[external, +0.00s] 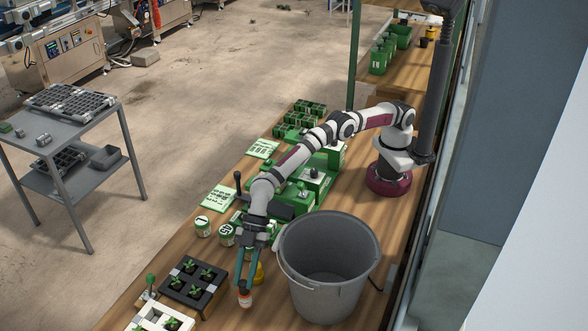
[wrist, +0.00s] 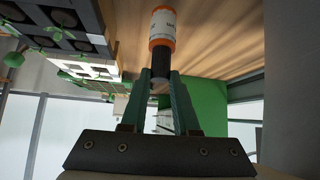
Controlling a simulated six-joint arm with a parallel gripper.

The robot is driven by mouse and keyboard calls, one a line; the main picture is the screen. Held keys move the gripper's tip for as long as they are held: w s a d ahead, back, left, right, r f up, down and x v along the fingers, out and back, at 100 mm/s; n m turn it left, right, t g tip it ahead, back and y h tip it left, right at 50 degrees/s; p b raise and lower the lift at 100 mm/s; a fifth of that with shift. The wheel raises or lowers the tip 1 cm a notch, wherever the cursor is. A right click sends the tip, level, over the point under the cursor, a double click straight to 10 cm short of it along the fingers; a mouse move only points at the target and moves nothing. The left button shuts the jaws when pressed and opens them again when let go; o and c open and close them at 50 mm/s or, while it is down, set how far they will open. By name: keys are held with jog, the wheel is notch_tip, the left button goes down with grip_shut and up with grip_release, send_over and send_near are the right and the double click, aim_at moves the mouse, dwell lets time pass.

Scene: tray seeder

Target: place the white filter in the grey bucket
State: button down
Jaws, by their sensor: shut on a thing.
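The white filter is a small white cylinder with orange bands (external: 245,300) and a dark end, at the front of the bench. It also shows large at the top of the wrist view (wrist: 162,30). My gripper (external: 246,284) is shut on its dark end, seen between the fingers in the wrist view (wrist: 161,78). Whether the filter touches the bench is hard to tell. The grey bucket (external: 303,292) stands upright to the right of my gripper. Its open mouth faces up and its visible inside looks empty.
A black seedling tray (external: 181,290) and a white tray (external: 149,318) lie left of my gripper. Green-and-white cans (external: 203,226) and green machinery stand farther back along the wooden bench.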

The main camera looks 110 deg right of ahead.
notch_tip(320, 180, up, 2)
jog(key=shift+r, duration=0.1)
jog(key=s+d+r+m+t+h, duration=0.15)
jog(key=s+d+r, duration=0.25)
jog(key=d+r, duration=0.45)
jog(key=s+d+r+m+t+h, duration=0.1)
jog(key=s+d+r+m, duration=0.35)
jog(key=d, duration=0.75)
jog(key=s+d+r+m+t+h, duration=0.1)
jog(key=s+d+r+m+h, duration=0.1)
jog(key=s+d+r, duration=0.45)
jog(key=s+d+r+m+h, duration=0.2)
jog(key=s+d, duration=0.2)
jog(key=s, duration=0.5)
jog(key=s+f, duration=0.4)
jog(key=f, duration=0.1)
jog(key=w+a+r+n+y, duration=0.1)
jog(key=w+a+r, duration=0.2)
jog(key=w+a, duration=0.4)
jog(key=w+a+r+n+y, duration=0.15)
jog(key=w+a+r, duration=0.3)
jog(key=a, duration=0.45)
jog(key=w+a+n+g+y, duration=0.1)
jog(key=w+a+n, duration=0.15)
jog(key=a, duration=1.85)
notch_tip(320, 180, down, 17)
jog(key=a, duration=0.2)
jog(key=shift+s, duration=0.25)
